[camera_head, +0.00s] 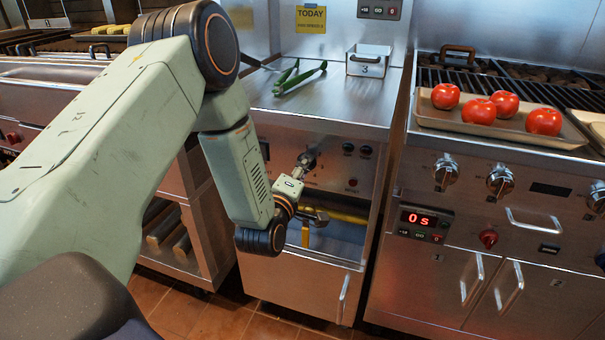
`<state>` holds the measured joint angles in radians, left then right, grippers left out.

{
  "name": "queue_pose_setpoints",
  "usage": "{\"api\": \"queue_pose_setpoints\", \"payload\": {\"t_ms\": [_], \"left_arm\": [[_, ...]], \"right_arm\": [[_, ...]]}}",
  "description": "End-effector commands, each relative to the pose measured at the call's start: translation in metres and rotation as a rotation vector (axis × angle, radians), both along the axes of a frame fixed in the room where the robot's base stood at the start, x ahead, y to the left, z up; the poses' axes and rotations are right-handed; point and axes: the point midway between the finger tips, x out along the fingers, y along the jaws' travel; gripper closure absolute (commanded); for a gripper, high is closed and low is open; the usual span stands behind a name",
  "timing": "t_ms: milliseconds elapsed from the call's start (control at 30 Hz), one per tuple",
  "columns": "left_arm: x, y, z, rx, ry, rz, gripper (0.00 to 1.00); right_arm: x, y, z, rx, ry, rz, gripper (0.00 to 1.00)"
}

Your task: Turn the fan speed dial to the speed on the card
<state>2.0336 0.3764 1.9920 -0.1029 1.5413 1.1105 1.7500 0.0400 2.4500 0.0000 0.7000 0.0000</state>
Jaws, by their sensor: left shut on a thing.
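My left arm reaches in from the left to the front panel of the middle steel counter. My left gripper (307,163) is at the panel, shut on a small dial that it mostly hides. The dial's pointer and the marks around it cannot be read. A yellow card (310,19) on the back wall is headed "TODAY"; its smaller line is too small to read. My right gripper is not in view.
Green-handled tongs (298,79) and a small steel bin (369,61) marked 3 stand on the counter. At right, a tray (430,117) of tomatoes (480,111) sits on the grill, above several knobs (446,171) and a display (422,220) reading "0s". An open recess lies below the panel.

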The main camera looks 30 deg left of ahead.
Motion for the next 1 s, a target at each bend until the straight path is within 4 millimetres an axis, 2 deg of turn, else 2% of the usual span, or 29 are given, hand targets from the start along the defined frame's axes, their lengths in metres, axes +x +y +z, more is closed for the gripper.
{"api": "queue_pose_setpoints", "payload": {"t_ms": [300,800,833,1000], "left_arm": [[-0.0009,0.0001,-0.0011,-0.105,-0.022,0.002,0.94],[-0.0009,0.0001,-0.0010,-0.121,-0.025,0.001,0.94],[-0.0009,0.0001,-0.0010,-0.121,-0.025,0.001,0.62],[-0.0007,0.0000,-0.0007,-0.121,-0.026,0.001,0.47]], "right_arm": [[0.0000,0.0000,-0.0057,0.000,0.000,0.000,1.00],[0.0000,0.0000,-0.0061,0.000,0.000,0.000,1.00],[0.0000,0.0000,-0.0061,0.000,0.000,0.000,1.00],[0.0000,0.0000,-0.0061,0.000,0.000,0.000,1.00]]}}
